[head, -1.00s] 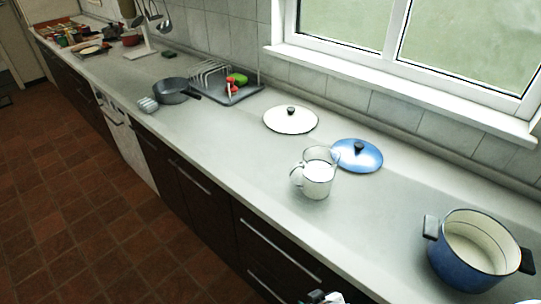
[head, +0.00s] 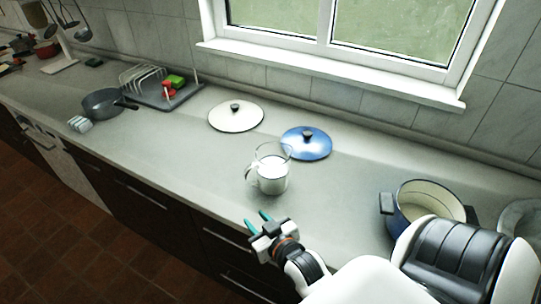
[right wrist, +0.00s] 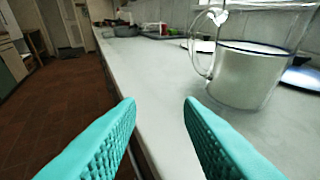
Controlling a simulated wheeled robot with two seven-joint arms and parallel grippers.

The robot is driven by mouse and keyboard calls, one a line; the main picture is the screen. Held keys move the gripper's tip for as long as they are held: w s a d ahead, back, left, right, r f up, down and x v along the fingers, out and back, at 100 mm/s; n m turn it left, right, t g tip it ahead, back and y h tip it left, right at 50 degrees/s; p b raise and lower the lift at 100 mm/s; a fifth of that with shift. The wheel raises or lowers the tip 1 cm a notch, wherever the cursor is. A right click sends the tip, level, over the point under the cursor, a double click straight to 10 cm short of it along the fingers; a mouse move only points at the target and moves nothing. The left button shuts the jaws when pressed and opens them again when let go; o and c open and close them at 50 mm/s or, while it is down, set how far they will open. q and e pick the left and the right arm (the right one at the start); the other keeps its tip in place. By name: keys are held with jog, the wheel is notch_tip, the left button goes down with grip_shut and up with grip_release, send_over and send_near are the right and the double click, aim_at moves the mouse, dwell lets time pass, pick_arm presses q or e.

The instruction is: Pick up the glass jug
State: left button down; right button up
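The glass jug (head: 258,160) stands upright on the counter, its handle toward the left. A white, blue-rimmed form, like an enamel mug, shows within its outline; I cannot tell whether it is inside or behind. The jug also shows in the right wrist view (right wrist: 206,62), at the upper right and cut by the top edge. My right gripper (head: 262,217) is open and empty near the counter's front edge, short of the jug and apart from it. Its teal fingers (right wrist: 160,103) point forward, with the jug ahead and to the right. My left gripper is not in view.
A white lid (head: 236,117) and a blue lid (head: 306,146) lie behind the jug. A blue pot (head: 428,198) stands to the right, partly hidden by my arm. A grey pan (head: 102,104) and a dish rack (head: 165,92) are further left. The counter left of the jug is clear.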

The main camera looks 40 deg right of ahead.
aim_at(248, 180)
jog(key=shift+w+d+r+m+t+h, duration=0.25)
jog(key=shift+d+r+t+h, duration=0.1)
jog(key=shift+d+t, duration=0.2)
jog(key=shift+w+d+r+m+t+h, duration=0.15)
jog(key=shift+w+d+r+t+h, duration=0.15)
jog(key=shift+d+t, duration=0.25)
jog(key=shift+s+d+r+t+h, duration=0.1)
jog(key=shift+d+r+t+h, duration=0.25)
jog(key=shift+d+t+h, duration=0.1)
jog(key=shift+w+r+m, duration=0.15)
jog(key=shift+w+m, duration=0.1)
jog(key=shift+m, duration=0.05)
jog(key=p+x, duration=0.1)
jog(key=x, duration=0.4)
jog(key=shift+w+d+p, duration=0.1)
jog(key=shift+w+p, duration=0.15)
jog(key=shift+p, duration=0.15)
jog(key=p+x, duration=0.1)
jog(key=x, duration=0.4)
jog(key=shift+d+f+p, duration=0.2)
jog(key=shift+p, duration=0.15)
jog(key=shift+w+d+f, duration=0.1)
jog(key=shift+w, duration=0.35)
jog(key=shift+s, duration=0.1)
